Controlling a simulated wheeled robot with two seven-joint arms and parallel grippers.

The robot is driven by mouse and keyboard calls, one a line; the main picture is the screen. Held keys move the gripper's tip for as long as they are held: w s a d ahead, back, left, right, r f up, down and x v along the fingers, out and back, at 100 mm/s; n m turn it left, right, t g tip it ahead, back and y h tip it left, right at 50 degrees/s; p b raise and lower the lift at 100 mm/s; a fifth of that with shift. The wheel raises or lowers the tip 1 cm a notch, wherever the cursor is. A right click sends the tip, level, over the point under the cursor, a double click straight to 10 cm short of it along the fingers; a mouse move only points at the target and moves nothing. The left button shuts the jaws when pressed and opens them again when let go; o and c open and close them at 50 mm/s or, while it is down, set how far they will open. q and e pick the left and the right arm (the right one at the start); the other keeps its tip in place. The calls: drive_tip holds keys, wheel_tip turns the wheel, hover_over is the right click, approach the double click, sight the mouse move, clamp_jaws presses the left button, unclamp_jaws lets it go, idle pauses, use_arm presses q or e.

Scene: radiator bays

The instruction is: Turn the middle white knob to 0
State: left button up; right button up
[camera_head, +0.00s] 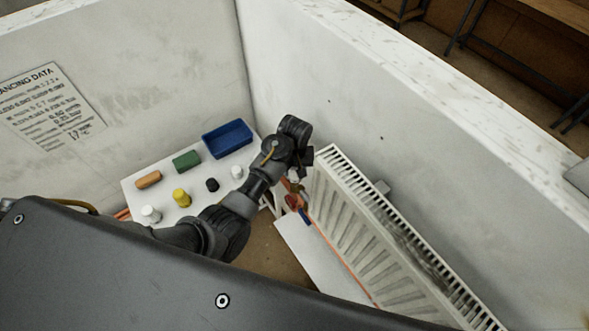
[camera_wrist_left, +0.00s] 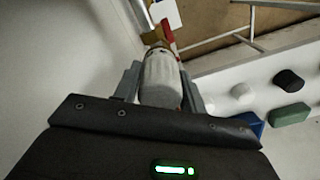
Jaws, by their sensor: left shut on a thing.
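A white ribbed knob (camera_wrist_left: 162,82) sits on a brass valve fitting (camera_wrist_left: 155,38) with a red lever (camera_wrist_left: 168,30), in the left wrist view. My left gripper (camera_wrist_left: 160,75) is shut on this knob, one finger on each side. I cannot read any scale or number on the knob. My right gripper is not in view.
A white shelf (camera_head: 135,193) holds white knobs (camera_head: 150,214), a yellow cap (camera_head: 181,197), a black cap (camera_head: 212,185), an orange block (camera_head: 148,180), a green block (camera_head: 186,161) and a blue tray (camera_head: 227,139). Pale walls (camera_head: 330,85) enclose the bay. A printed sheet (camera_head: 52,107) hangs left.

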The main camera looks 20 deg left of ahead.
use_arm(q)
drive_tip(key=m, duration=0.4)
drive_tip(key=shift+m, duration=0.3)
drive_tip(key=m, duration=1)
drive_tip(key=shift+m, duration=2.6)
drive_tip(key=o, duration=1)
